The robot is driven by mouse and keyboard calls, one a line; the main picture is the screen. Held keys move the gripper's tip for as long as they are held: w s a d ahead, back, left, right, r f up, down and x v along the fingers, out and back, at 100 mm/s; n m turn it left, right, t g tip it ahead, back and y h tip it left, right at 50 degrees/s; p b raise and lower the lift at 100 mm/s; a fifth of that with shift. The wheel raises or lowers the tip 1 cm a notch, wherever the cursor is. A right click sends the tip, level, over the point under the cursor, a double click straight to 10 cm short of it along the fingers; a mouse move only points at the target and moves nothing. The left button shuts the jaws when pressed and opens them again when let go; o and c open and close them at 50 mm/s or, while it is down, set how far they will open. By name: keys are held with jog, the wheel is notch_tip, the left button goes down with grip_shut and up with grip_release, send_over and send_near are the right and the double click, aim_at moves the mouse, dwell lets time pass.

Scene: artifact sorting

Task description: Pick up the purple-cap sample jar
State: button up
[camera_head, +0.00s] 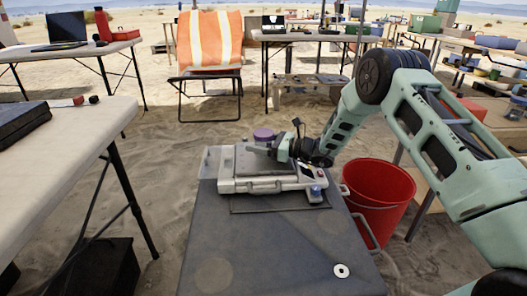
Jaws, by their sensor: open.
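The purple-cap sample jar (264,134) shows just behind my gripper, near the middle of the view. Only its purple cap is clear; the body below is hidden. My gripper (262,150) reaches in from the right, low and pointing left, at the near side of the jar. Its jaws are open. The fingers are small and dark here, and I cannot tell whether they touch the jar or lie around it. A pale grey unit with a handle (264,186) lies just below and in front of my gripper.
A red bucket (378,206) stands on the sand to the right, under my arm. A pale table (75,150) with a dark case (20,122) is at the left. A folding chair with an orange vest (209,45) stands behind. Open sand lies between them.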

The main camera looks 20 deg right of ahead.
jog(key=shift+w+a, duration=0.2)
jog(key=shift+a, duration=0.1)
jog(key=c, duration=1)
jog(key=shift+r, duration=0.1)
jog(key=shift+c, duration=0.2)
